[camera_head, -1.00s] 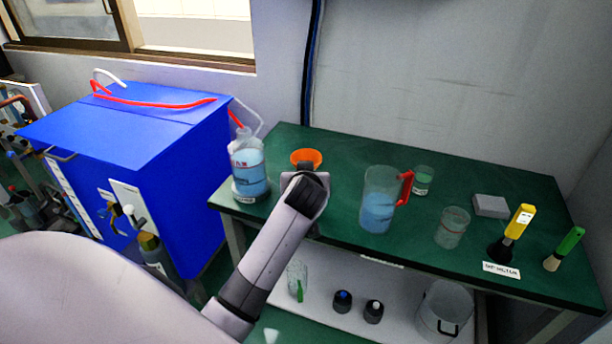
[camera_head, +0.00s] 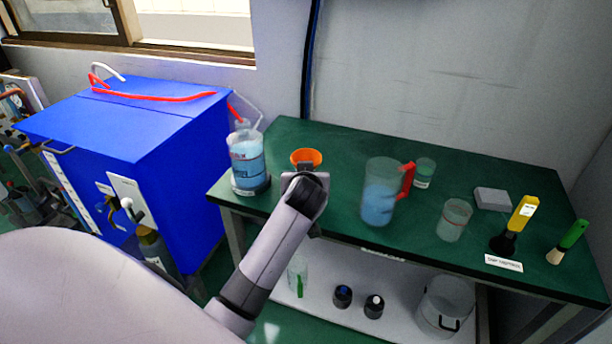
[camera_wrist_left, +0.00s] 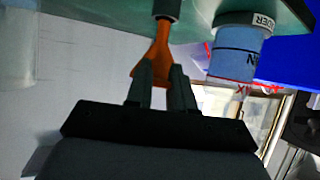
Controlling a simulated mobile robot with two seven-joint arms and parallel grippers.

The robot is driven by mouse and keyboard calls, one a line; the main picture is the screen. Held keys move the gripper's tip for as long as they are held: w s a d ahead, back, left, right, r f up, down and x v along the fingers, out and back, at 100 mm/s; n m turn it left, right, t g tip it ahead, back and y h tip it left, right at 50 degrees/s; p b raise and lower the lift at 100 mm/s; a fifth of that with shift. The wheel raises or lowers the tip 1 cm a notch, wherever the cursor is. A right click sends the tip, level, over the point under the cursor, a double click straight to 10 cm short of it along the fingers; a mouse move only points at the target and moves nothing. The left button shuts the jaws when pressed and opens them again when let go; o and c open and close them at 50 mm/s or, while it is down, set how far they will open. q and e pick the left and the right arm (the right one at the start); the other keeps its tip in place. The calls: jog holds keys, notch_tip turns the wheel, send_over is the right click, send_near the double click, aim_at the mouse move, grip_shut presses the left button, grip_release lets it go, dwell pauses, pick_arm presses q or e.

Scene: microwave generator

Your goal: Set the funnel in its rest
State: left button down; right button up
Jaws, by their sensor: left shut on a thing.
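The orange funnel (camera_head: 306,156) is upright above the green bench near its back left part, wide mouth up. My left gripper (camera_head: 306,170) is shut on it. The left wrist view, which is upside down, shows the fingers (camera_wrist_left: 161,72) on both sides of the funnel (camera_wrist_left: 160,48). The funnel's narrow end meets a short dark cylinder (camera_wrist_left: 167,9) by the bench top, which looks like the rest. I cannot tell how deep the spout sits in it. In the head view my wrist hides that cylinder. My right gripper is not in view.
A beaker of blue liquid (camera_head: 248,165) stands close left of the funnel. A blue-filled jug with a red handle (camera_head: 380,195) stands to the right. A small beaker (camera_head: 454,220), brushes and a grey block (camera_head: 492,199) are farther right. A blue cabinet (camera_head: 150,130) stands left.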

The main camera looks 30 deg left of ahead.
pick_arm(q)
jog(key=shift+f+b, duration=1.35)
jog(key=shift+f, duration=0.7)
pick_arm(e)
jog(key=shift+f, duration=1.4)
pick_arm(q)
jog(key=c, duration=0.9)
grip_release()
jog(key=shift+r, duration=0.15)
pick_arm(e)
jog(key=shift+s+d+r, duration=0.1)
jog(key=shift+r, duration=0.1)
